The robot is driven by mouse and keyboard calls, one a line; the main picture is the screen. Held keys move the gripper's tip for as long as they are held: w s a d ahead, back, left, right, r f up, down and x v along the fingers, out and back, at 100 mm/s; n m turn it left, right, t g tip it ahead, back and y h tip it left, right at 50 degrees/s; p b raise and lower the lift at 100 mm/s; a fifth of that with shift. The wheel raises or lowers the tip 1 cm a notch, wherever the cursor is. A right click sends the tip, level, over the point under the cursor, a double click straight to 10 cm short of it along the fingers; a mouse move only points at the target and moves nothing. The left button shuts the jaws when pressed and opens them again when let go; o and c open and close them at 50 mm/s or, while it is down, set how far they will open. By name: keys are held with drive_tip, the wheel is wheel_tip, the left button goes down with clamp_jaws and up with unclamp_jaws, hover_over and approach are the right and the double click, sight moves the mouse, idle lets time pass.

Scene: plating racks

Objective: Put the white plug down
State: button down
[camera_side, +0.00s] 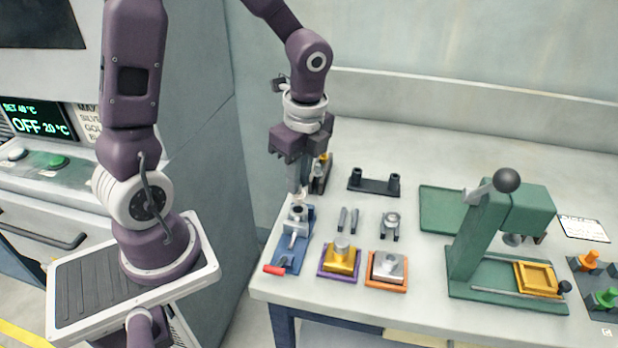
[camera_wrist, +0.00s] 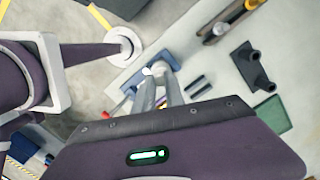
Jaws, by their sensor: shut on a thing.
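My gripper (camera_side: 297,188) points down at the left end of the table, shut on the white plug (camera_side: 300,195). Only a small pale part of the plug shows at the fingertips. In the wrist view the plug (camera_wrist: 158,67) is a small white piece between the tips of my gripper (camera_wrist: 158,75). The plug is directly above the blue fixture (camera_side: 302,240), which has a grey socket-like part at its back and a red-ended handle in front. I cannot tell whether the plug touches the fixture.
To the right stand a purple-edged tray (camera_side: 325,275) with a gold block and an orange tray (camera_side: 374,284) with a silver block. A black two-post rack (camera_side: 374,184) is behind. A green press (camera_side: 480,235) stands further right.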

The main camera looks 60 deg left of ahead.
drive_tip(key=w+d+r+m+t, duration=0.15)
drive_tip(key=w+m, duration=0.25)
drive_tip(key=w, duration=0.7)
drive_tip(key=w+d+r+m+g, duration=0.15)
drive_tip(key=w+m, duration=0.25)
drive_tip(key=w, duration=0.6)
drive_tip(key=w+d+m+t, duration=0.2)
drive_tip(key=w+d+m, duration=0.5)
drive_tip(key=w+d, duration=0.15)
drive_tip(key=shift+h, duration=0.3)
drive_tip(key=f, duration=0.6)
drive_tip(key=d+f, duration=0.1)
drive_tip(key=f, duration=0.2)
drive_tip(key=shift+s+f, duration=0.15)
drive_tip(key=shift+f, duration=0.2)
drive_tip(key=shift+a, duration=0.1)
drive_tip(key=c, duration=1.4)
unclamp_jaws()
drive_tip(key=shift+f, duration=0.1)
wheel_tip(320, 180, up, 12)
drive_tip(key=s, duration=0.1)
drive_tip(key=shift+d, duration=0.4)
